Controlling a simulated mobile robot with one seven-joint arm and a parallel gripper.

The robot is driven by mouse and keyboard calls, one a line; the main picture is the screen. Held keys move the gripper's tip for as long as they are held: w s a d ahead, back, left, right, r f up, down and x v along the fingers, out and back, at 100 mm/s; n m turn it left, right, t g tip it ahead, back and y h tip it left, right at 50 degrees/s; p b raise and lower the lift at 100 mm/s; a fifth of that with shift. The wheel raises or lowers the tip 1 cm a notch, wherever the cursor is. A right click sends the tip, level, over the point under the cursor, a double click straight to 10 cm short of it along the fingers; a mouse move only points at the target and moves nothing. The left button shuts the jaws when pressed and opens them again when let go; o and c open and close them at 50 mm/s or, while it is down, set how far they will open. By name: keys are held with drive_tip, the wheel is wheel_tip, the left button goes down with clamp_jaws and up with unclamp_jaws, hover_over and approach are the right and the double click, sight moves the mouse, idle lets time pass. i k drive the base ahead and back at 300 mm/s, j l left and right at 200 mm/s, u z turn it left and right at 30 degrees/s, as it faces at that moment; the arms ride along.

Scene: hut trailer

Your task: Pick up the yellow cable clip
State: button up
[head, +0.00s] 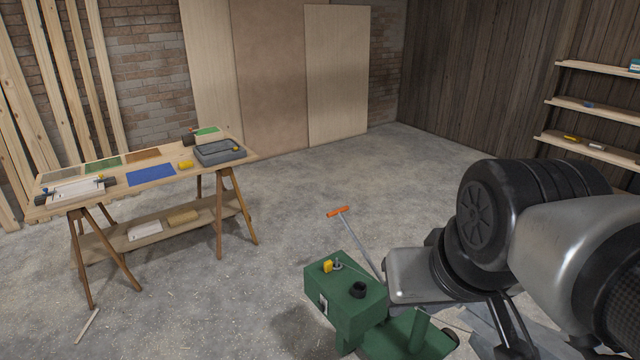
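Several small yellow things show, and I cannot tell for sure which is the cable clip. A yellow block-like piece (186,164) lies on the trestle table (213,171), near the grey tray. Another yellow item (570,138) lies on the lowest wall shelf at the right. My arm fills the lower right and hides part of the floor and the green machine. My gripper's fingertips cannot be made out clearly; dark prongs show below the arm joint.
The table holds coloured sheets, a grey tray (220,153) and a clamp-like tool (75,191). An orange-handled rod (338,212) stands behind the green machine. Shelves (590,108) line the right wall. The middle floor is clear; a wood offcut (87,326) lies lower left.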

sight(328, 267)
drive_tip(key=z, duration=1.55)
drive_tip(key=j+z, duration=0.35)
drive_tip(key=j, duration=1.65)
drive_tip(key=i+j, duration=0.15)
drive_tip(key=j, duration=1.95)
drive_tip(key=i, duration=0.05)
